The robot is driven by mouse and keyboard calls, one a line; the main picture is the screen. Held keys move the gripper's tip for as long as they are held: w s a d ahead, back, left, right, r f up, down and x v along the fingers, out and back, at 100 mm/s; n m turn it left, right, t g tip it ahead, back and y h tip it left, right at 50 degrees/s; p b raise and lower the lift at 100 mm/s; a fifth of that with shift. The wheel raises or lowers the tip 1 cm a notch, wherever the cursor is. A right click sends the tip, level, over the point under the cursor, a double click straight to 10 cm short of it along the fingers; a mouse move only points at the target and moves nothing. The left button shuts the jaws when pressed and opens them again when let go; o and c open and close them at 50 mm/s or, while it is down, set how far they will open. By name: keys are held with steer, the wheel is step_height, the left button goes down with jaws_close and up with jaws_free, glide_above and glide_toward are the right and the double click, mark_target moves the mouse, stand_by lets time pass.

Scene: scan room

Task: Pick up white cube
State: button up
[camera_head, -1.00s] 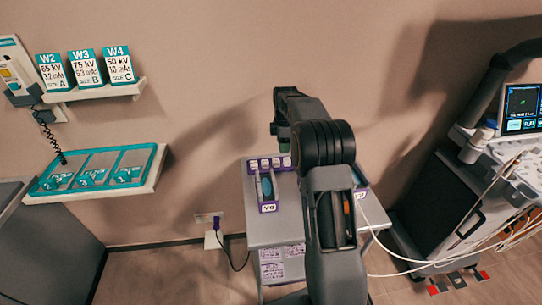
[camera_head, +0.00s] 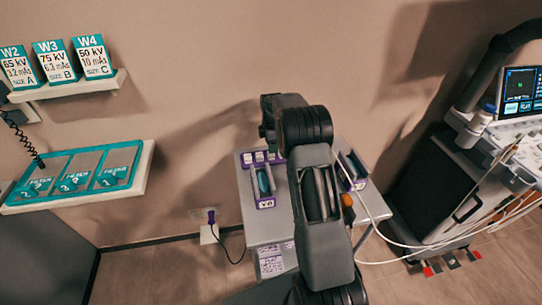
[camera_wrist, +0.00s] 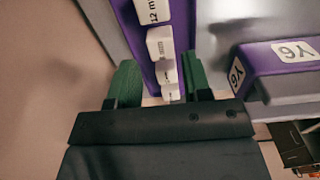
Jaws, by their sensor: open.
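Several small white cubes with dark print stand in a row in a narrow purple rack (camera_head: 247,166) at the back of the grey table. In the wrist view, one cube (camera_wrist: 160,43) is in the row, with smaller-looking cubes (camera_wrist: 170,90) beyond it towards my gripper (camera_wrist: 162,82). My gripper is open, its green fingers on either side of the row's end. Whether the fingers touch a cube or the rack I cannot tell. In the head view my arm covers part of the rack and most of the gripper.
A purple holder marked Y6 (camera_wrist: 275,62) is close to the right finger in the wrist view. The wall is right behind the table. A dark cart with trailing cables (camera_head: 440,200) stands to the right.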

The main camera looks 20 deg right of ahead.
mark_target(271, 155)
steer(key=shift+a+f, duration=0.15)
steer(key=shift+f, duration=2.4)
steer(key=shift+c, duration=0.3)
steer(key=c, duration=0.6)
